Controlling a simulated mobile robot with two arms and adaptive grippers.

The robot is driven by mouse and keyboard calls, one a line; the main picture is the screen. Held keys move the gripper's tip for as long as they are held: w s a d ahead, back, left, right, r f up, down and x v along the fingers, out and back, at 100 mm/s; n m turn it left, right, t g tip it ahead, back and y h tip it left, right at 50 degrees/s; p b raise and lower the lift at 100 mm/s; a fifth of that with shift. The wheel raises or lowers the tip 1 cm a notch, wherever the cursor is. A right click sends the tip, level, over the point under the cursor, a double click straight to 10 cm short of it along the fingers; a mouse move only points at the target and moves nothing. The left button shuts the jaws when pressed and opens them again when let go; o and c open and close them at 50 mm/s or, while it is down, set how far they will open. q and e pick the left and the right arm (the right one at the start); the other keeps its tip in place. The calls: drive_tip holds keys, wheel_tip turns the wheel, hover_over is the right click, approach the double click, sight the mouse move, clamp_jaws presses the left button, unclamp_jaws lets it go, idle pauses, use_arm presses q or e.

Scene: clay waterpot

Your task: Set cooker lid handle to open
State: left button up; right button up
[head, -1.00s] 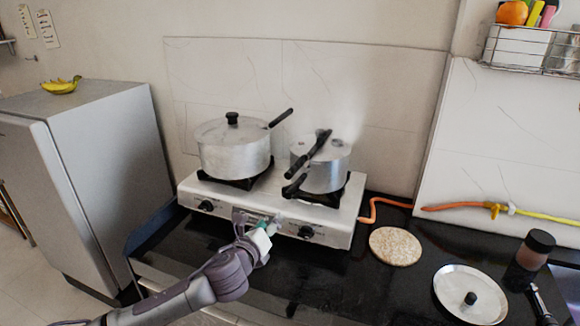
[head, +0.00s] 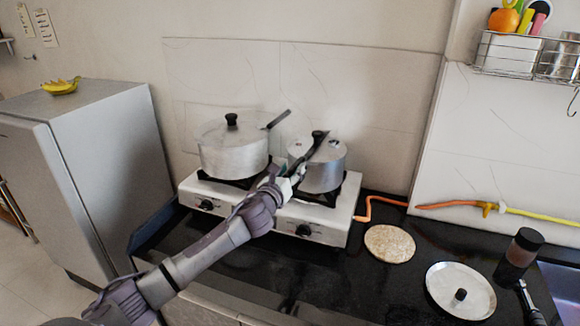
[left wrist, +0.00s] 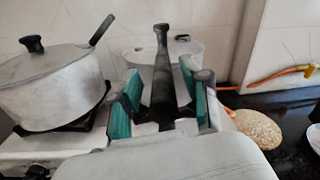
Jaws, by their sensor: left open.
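The silver cooker (head: 326,176) stands on the right burner of the stove. Its black lid handle (head: 311,149) runs from the lid's top towards the front left; its front end is hidden by my gripper in the head view. My left gripper (head: 292,171) is at the front left of the cooker. In the left wrist view, its teal-padded fingers (left wrist: 160,88) are open, one on each side of the black lid handle (left wrist: 162,62). I cannot tell whether either pad touches it. The cooker body (left wrist: 205,62) shows behind the fingers. My right gripper is not in view.
A larger lidded pot (head: 234,155) stands close by on the left burner. The white stove (head: 338,228) has front knobs. A round flat board (head: 390,243), a plate-like lid (head: 460,290) and a dark-capped jar (head: 519,256) are on the black counter to the right.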

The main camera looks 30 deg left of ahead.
use_arm(q)
drive_tip(key=shift+w, duration=0.55)
drive_tip(key=shift+a, duration=0.1)
drive_tip(key=shift+c, duration=1.1)
clamp_jaws()
